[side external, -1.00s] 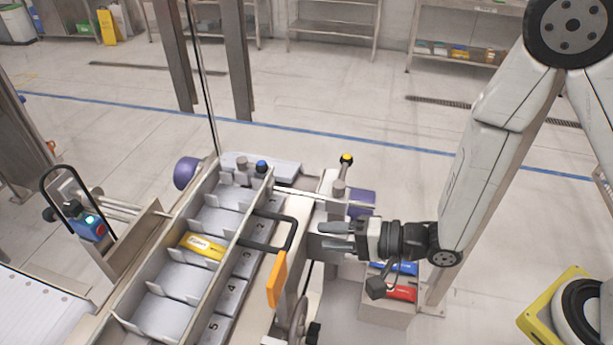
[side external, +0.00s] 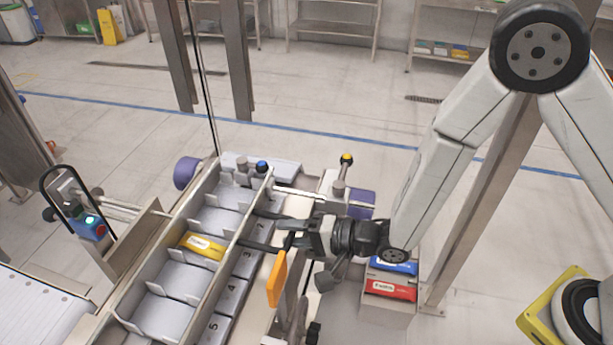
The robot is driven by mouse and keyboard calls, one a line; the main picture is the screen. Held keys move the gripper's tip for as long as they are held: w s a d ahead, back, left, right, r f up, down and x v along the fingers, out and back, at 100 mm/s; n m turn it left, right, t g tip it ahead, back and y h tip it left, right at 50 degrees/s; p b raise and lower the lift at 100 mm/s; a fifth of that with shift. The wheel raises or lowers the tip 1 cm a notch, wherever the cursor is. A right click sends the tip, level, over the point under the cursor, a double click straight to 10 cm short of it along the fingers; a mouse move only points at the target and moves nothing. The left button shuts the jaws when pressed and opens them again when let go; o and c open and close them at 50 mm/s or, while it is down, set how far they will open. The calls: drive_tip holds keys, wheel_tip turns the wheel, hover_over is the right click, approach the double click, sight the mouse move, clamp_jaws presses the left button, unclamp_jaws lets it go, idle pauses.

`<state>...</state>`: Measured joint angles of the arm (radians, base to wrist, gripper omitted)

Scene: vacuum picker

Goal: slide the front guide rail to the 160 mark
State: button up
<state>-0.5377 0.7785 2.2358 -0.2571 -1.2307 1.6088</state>
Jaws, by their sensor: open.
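The front guide rail (side external: 198,284) appears to be the long metal wall on the near side of the pocketed conveyor. A black U-shaped handle (side external: 258,246) sticks out to its right. My gripper (side external: 281,237) is at the outer end of this handle, its two fingers open. The fingers overlap the handle's crossbar, which is largely hidden; I cannot tell whether they touch it. An orange plate (side external: 277,280) hangs just below the fingers. No 160 mark is legible in this view.
A yellow carton (side external: 202,246) lies in one conveyor pocket. Knobs with blue (side external: 262,166) and yellow (side external: 346,159) tops stand behind the handle. A box with red (side external: 390,289) and blue cartons stands below my wrist. A metal post rises to the right.

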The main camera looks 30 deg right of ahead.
clamp_jaws()
idle(1.4)
